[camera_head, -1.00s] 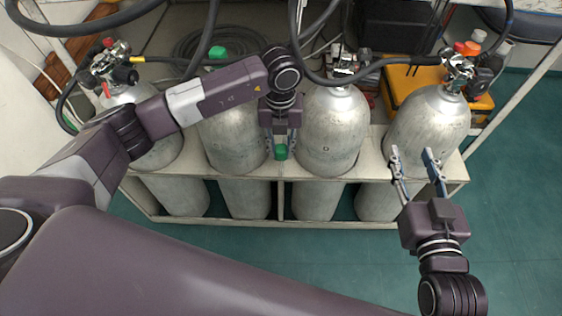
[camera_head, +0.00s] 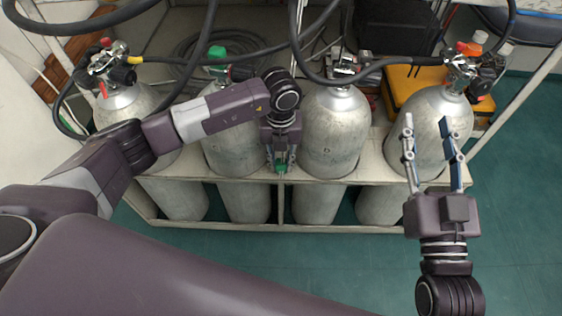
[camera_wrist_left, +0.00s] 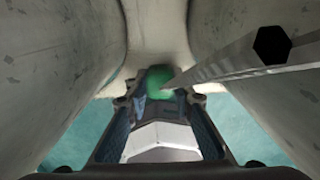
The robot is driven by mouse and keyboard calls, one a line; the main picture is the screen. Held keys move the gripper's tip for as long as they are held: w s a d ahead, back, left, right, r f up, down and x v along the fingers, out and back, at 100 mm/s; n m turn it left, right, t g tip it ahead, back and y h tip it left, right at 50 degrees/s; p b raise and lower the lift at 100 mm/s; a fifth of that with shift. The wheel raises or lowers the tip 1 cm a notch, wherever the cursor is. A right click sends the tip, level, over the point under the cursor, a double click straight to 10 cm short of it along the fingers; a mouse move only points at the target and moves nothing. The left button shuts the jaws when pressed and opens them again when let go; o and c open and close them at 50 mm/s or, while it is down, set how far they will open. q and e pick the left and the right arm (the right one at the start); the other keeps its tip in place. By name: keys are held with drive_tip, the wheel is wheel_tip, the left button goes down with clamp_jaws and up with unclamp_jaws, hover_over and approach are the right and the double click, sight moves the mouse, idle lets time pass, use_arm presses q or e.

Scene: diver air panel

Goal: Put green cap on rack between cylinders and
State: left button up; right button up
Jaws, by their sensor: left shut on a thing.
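The green cap (camera_head: 281,169) is between the fingertips of my left gripper (camera_head: 281,163), which is shut on it. It sits at the pale rack rail (camera_head: 310,177), in the gap between the two middle cylinders (camera_head: 233,135) (camera_head: 333,135). In the left wrist view, the green cap (camera_wrist_left: 160,82) is at the fingertips, against the pale rack surface (camera_wrist_left: 158,48); I cannot tell whether it touches the rack. My right gripper (camera_head: 430,125) is open and empty, in front of the right cylinder (camera_head: 418,110).
Another green piece (camera_head: 217,54) is on the valve of the second cylinder from the left. Black hoses (camera_head: 375,66) cross above the cylinders. A grey bar (camera_wrist_left: 230,62) reaches close to the cap in the wrist view. The green floor (camera_head: 320,265) in front is clear.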

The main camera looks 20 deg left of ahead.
use_arm(q)
drive_tip(key=o, duration=0.3)
drive_tip(key=shift+f, duration=0.1)
drive_tip(key=o, duration=0.4)
drive_tip(key=shift+o, duration=0.2)
